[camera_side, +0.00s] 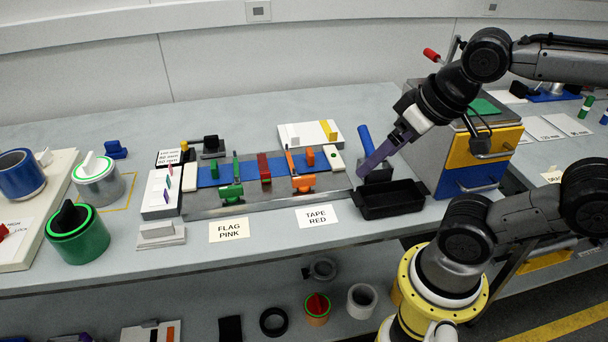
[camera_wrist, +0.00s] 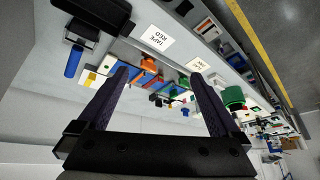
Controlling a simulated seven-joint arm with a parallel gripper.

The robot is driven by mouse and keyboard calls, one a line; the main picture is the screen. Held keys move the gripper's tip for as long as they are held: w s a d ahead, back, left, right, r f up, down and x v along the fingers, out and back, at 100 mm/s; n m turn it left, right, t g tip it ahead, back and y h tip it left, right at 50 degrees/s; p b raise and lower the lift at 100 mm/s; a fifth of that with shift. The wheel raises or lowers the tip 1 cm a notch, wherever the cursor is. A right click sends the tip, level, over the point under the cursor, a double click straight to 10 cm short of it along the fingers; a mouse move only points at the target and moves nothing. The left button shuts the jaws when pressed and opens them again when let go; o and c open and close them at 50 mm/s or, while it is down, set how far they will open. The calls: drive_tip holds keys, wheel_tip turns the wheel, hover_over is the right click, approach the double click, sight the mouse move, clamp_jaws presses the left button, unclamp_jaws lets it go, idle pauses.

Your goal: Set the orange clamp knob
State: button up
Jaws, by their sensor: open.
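The orange clamp knob (camera_side: 303,184) sits at the front edge of the grey fixture plate (camera_side: 205,210), on the right side of a blue strip (camera_side: 250,168). Orange parts of this clamp (camera_wrist: 148,80) show between my fingers in the wrist view, small and blurred. My gripper (camera_side: 362,174) has purple fingers and is right of the knob, apart from it, by the black tray. In the wrist view my gripper (camera_wrist: 159,73) has its fingers wide apart with nothing held. Whether the clamp grips the strip is too small to tell.
A green clamp knob (camera_side: 230,192) stands left of the orange one. A black tray (camera_side: 390,213) and a blue-handled tool (camera_side: 365,140) are close to my gripper. A yellow and blue drawer unit (camera_side: 480,150) stands behind right. Cards reading "TAPE RED" (camera_side: 318,216) and "FLAG PINK" (camera_side: 229,230) lie in front.

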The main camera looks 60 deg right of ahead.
drive_tip(key=w+d+r+m+h, duration=0.1)
drive_tip(key=w+d+r+m, duration=0.15)
drive_tip(key=w+m, duration=0.25)
drive_tip(key=m+g+h, duration=0.2)
drive_tip(key=g, duration=0.1)
hover_over(304, 177)
drive_tip(key=s+a, duration=0.4)
wheel_tip(304, 177, down, 6)
drive_tip(key=x, duration=1.3)
drive_tip(key=shift+w+a+f, duration=0.1)
drive_tip(key=shift+w+f, duration=0.15)
drive_tip(key=shift+f, duration=0.05)
drive_tip(key=c, duration=1.4)
